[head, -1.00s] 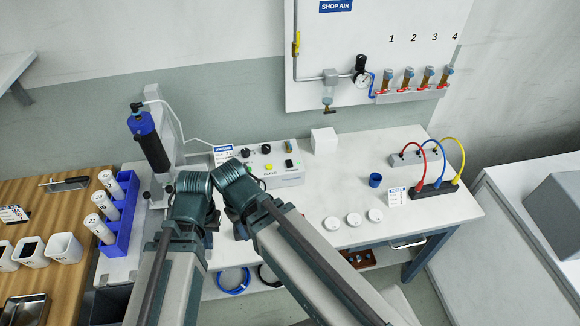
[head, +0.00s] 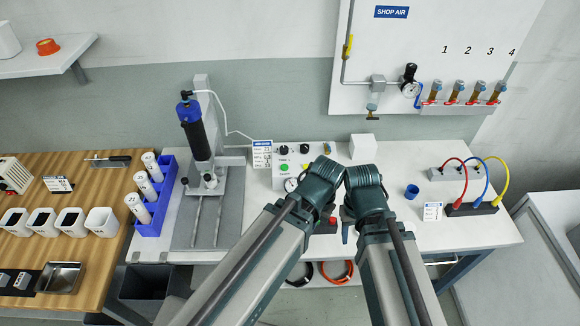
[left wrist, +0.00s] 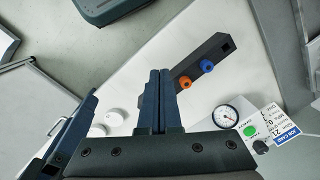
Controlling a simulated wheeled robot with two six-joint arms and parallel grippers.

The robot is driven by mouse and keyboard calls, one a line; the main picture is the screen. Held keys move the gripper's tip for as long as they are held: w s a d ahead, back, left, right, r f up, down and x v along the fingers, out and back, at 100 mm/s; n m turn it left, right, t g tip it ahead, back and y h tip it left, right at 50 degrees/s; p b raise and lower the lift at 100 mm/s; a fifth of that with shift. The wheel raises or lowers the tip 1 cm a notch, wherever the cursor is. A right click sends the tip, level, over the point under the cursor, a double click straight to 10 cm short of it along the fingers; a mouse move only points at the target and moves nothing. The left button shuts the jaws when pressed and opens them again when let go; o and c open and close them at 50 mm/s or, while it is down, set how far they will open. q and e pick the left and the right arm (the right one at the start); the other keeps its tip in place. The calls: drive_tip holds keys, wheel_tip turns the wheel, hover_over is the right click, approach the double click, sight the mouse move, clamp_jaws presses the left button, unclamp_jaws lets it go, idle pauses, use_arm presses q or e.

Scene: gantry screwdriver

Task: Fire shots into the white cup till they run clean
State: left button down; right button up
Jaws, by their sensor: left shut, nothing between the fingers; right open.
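The dark syringe barrel (head: 197,140) with a blue top hangs upright on the grey gantry stand (head: 202,88). My left gripper (left wrist: 160,78) is shut and empty, above the bench in front of the box. My right gripper (head: 345,230) is open beside it, mostly hidden by my arms.
White square cups (head: 102,221) stand on the wooden bench at left, near a blue rack (head: 156,205) of white tubes. White discs (left wrist: 113,117) lie on the bench. A blue cup (head: 412,191) and coloured cables (head: 487,183) are at right. A dark block (left wrist: 200,62) has orange and blue knobs.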

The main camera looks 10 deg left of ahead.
drive_tip(key=shift+o, duration=0.6)
use_arm(q)
wheel_tip(320, 180, up, 8)
drive_tip(key=m+t+y+p, duration=0.1)
drive_tip(key=m+t+y, duration=0.5)
drive_tip(key=m, duration=0.6)
hover_over(288, 168)
drive_tip(key=g, duration=0.1)
drive_tip(key=shift+a+f+y, duration=0.1)
drive_tip(key=shift+f+y, duration=0.1)
drive_tip(key=shift+y, duration=0.1)
use_arm(e)
drive_tip(key=shift+r, duration=0.5)
use_arm(q)
drive_tip(key=shift+f, duration=0.2)
use_arm(e)
drive_tip(key=shift+f, duration=0.15)
use_arm(q)
wheel_tip(288, 168, down, 8)
drive_tip(key=b, duration=0.9)
drive_tip(key=shift+f, duration=0.25)
use_arm(e)
wheel_tip(288, 168, down, 9)
drive_tip(key=shift+r, duration=0.2)
use_arm(q)
drive_tip(key=shift+f, duration=0.1)
drive_tip(key=shift+f+b, duration=0.3)
drive_tip(key=shift+b, duration=0.05)
use_arm(e)
drive_tip(key=shift+f, duration=0.4)
